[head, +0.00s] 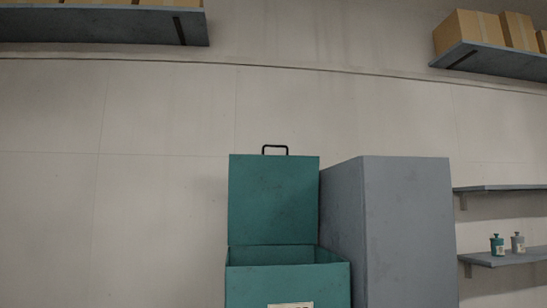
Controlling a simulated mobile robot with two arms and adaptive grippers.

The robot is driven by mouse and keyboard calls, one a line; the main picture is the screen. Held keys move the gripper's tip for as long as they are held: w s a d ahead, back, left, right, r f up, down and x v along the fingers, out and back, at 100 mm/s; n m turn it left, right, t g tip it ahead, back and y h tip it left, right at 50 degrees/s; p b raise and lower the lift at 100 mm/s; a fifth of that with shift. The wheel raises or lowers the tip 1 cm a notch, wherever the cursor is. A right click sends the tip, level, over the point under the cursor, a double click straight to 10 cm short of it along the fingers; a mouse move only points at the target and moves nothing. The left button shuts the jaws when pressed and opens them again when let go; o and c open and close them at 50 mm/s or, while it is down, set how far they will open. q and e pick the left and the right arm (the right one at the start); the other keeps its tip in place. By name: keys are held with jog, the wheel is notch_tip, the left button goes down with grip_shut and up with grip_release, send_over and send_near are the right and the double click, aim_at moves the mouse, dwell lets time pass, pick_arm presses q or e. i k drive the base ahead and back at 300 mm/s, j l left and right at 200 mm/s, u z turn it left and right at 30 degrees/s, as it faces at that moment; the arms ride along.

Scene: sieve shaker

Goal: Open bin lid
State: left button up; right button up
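A teal bin (250,285) stands at the bottom centre of the head view, with a pale label on its front. Its lid (273,198) is raised upright at the back edge, and a black handle (275,147) sits on the lid's top edge. The bin's opening is uncovered, but only a strip of its inner walls shows. The bin's lower part is cut off by the frame. Neither of my grippers shows in this view.
A grey cabinet (408,230) stands right of the bin. Small shelves at the right hold a teal container (497,246) and a grey container (518,243). High shelves carry cardboard boxes (470,27). The wall left of the bin is clear.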

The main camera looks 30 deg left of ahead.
aim_at(272, 199)
jog(key=i+u, duration=0.2)
jog(key=u, duration=0.2)
jog(key=i+l+u, duration=0.2)
jog(key=u, duration=0.25)
jog(key=i+l+u, duration=0.15)
jog(key=u, duration=0.25)
